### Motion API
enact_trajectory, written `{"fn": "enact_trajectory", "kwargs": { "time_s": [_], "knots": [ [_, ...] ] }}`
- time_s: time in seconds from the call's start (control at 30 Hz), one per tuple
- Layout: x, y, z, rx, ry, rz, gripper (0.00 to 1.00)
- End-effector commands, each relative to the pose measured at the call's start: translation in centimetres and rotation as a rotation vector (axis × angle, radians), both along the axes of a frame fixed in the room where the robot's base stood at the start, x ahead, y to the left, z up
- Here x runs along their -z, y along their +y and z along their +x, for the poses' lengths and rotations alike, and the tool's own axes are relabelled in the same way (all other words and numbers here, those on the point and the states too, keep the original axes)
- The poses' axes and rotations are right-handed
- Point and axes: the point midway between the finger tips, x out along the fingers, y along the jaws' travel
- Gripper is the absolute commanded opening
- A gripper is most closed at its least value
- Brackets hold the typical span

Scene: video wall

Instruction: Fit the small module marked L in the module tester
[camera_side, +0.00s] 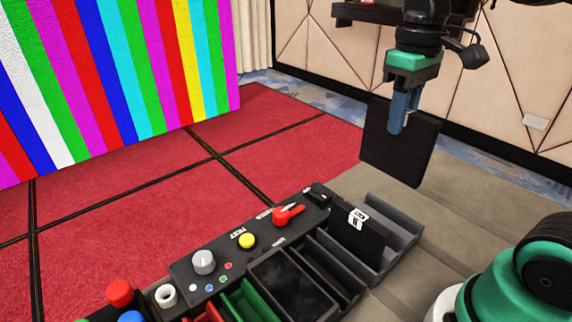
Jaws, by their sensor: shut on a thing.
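My gripper (398,126), with blue-grey fingers below a green body, is shut on a flat black square module (402,160). It holds the module upright, well above the surface and clear of the equipment. No mark shows on the face of the held module, so I cannot tell whether it is the L one. The module tester (228,243) is a dark panel marked TEST, with a grey knob, a yellow button and a red lever. A dark recess (292,284) lies in front of it. Another black module (354,243) with a white label stands in a grey rack (402,217).
Red (205,314) and green (245,300) compartments lie at the front, near a red button (119,292) and a white ring (165,296). A colour-striped video wall (110,75) stands at the back left. Red floor panels between are clear.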

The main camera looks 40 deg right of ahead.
Motion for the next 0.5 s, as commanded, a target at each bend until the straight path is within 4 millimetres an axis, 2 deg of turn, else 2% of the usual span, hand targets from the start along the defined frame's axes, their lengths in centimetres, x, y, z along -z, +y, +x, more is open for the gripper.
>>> {"fn": "enact_trajectory", "kwargs": {
  "time_s": [0.27,0.5],
  "knots": [
    [0.0,5.8,0.8,-0.012,0.0,0.0,0.0],
    [0.0,11.0,0.2,-0.011,0.0,0.0,0.0]
  ]
}}
